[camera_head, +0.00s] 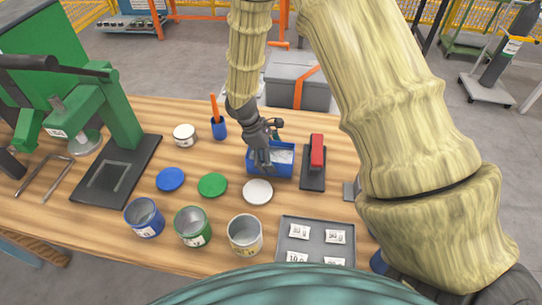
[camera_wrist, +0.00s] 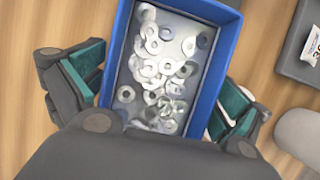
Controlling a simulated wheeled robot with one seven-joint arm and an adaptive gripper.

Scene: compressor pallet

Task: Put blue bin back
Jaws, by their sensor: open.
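The blue bin (camera_head: 283,171) stands on the wooden table, near the middle. In the wrist view the blue bin (camera_wrist: 227,50) is full of loose metal washers (camera_wrist: 160,65). My gripper (camera_head: 262,164) is over the bin and covers part of it in the head view. In the wrist view my gripper (camera_wrist: 160,88) is open, with one finger beside each long wall of the bin. Whether either finger touches a wall I cannot tell. The near end of the bin is hidden behind the gripper body.
A red-and-black device (camera_head: 316,158) stands close to the bin's right. A white lid (camera_head: 258,191), green lid (camera_head: 212,185) and blue lid (camera_head: 171,179) lie in front and left. Several cans stand at the front, beside a grey tray (camera_head: 319,231). A green press (camera_head: 117,115) fills the left.

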